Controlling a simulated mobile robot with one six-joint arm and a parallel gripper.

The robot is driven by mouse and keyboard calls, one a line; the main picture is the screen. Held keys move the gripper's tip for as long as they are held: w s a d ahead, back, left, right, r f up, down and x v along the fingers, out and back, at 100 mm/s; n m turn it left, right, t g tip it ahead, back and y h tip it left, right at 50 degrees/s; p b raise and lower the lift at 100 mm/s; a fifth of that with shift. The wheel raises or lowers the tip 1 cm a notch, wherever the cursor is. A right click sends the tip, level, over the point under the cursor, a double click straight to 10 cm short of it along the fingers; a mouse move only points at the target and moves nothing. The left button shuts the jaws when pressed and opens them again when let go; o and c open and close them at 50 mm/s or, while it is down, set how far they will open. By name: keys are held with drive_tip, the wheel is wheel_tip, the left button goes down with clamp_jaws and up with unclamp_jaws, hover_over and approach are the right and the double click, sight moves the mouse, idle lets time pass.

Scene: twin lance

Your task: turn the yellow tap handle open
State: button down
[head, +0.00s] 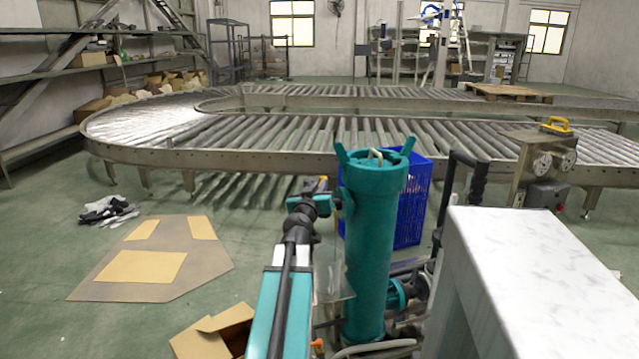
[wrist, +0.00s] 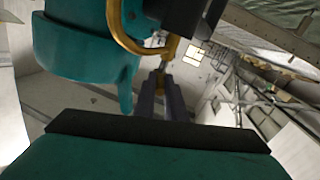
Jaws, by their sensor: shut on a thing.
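The yellow tap handle (wrist: 119,35) is a curved yellow bar at the top of the wrist view, beside a teal body (wrist: 85,45). My gripper (wrist: 162,68) shows as dark fingers pointing up to the bar's lower right end, and it is shut on the handle. In the head view my gripper is small, at the left side of an upright teal cylinder (head: 372,250). A small yellow bit of the handle (head: 322,183) shows there. The exact contact is too small and dark to make out.
A blue crate (head: 412,205) stands behind the cylinder. A white-topped table (head: 535,260) is close on the right, with dark pipes (head: 465,175) beside it. Cardboard (head: 150,255) lies on the floor at left. A roller conveyor (head: 250,158) crosses behind.

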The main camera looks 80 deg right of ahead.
drive_tip(key=shift+s+d+r+n+t+p, duration=0.15)
drive_tip(key=shift+n+t+p, duration=0.4)
drive_tip(key=shift+p, duration=1.8)
drive_tip(key=shift+s+r+n+t+p, duration=0.2)
drive_tip(key=shift+t+p, duration=0.6)
drive_tip(key=shift+p, duration=1.55)
drive_tip(key=shift+s+d+f+n+t+p, duration=0.15)
drive_tip(key=shift+n+t+p, duration=0.45)
drive_tip(key=shift+p, duration=1.75)
drive_tip(key=t+p, duration=0.1)
drive_tip(key=p, duration=0.4)
drive_tip(key=s+n+t+p, duration=0.1)
drive_tip(key=t+p, duration=0.1)
drive_tip(key=p, duration=0.2)
drive_tip(key=shift+r+n+y+p, duration=0.15)
drive_tip(key=shift+n+y+p, duration=0.15)
drive_tip(key=shift+p, duration=0.1)
drive_tip(key=p, duration=0.2)
drive_tip(key=n+t+p, duration=0.1)
drive_tip(key=p, duration=0.1)
drive_tip(key=shift+s+d+y, duration=0.1)
drive_tip(key=shift+s+y, duration=0.15)
drive_tip(key=shift+y, duration=0.05)
drive_tip(key=shift+s+f+n+t+p, duration=0.2)
drive_tip(key=shift+n+t+p, duration=0.4)
drive_tip(key=shift+p, duration=0.65)
drive_tip(key=shift+f+t+y, duration=0.2)
drive_tip(key=shift+t+y, duration=0.05)
drive_tip(key=shift+y, duration=0.05)
